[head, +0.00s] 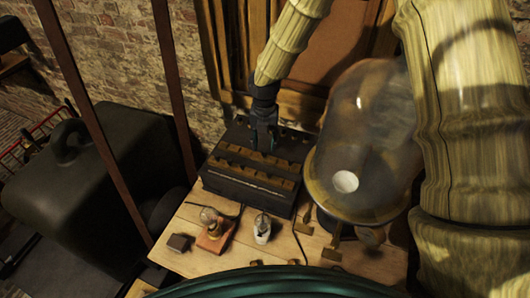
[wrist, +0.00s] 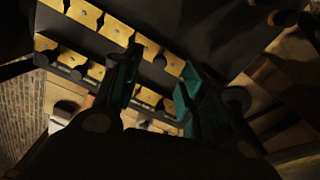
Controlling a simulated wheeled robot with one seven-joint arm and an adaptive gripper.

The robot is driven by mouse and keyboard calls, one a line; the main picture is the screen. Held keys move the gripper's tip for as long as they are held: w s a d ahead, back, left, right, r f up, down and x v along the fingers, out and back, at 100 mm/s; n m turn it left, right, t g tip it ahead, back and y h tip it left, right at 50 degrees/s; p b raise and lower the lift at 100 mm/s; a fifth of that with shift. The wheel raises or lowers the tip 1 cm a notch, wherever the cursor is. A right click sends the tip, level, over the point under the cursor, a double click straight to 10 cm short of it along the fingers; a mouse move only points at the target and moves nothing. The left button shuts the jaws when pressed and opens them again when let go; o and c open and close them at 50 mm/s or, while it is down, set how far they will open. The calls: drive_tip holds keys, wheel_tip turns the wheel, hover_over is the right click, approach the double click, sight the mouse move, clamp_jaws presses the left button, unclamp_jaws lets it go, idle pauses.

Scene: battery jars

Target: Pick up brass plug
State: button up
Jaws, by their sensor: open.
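A dark box (head: 233,188) stands on the wooden table, with rows of brass blocks (head: 258,177) on its top. In the wrist view the brass blocks (wrist: 128,72) run in two slanted rows with dark round shapes along them. I cannot tell which piece is the brass plug; small brass-coloured pieces (head: 333,249) also lie on the table at the right. My gripper (head: 263,146) points down over the back part of the box. In the wrist view its two teal-edged fingers (wrist: 160,84) are apart, with nothing clearly held between them. Contact with the box cannot be told.
A large glass bell jar (head: 357,135) stands close to the right of the box. In front are a glass bulb on an orange base (head: 213,236), a small pale bottle (head: 262,230) and a dark block (head: 180,243). A cable (head: 296,240) crosses the table.

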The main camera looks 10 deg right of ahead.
sight(264, 152)
drive_tip(key=shift+s+f+p, duration=0.1)
drive_tip(key=shift+f+p, duration=0.8)
drive_tip(key=shift+f, duration=0.05)
drive_tip(key=shift+f+p, duration=0.75)
drive_tip(key=shift+f, duration=1)
clamp_jaws()
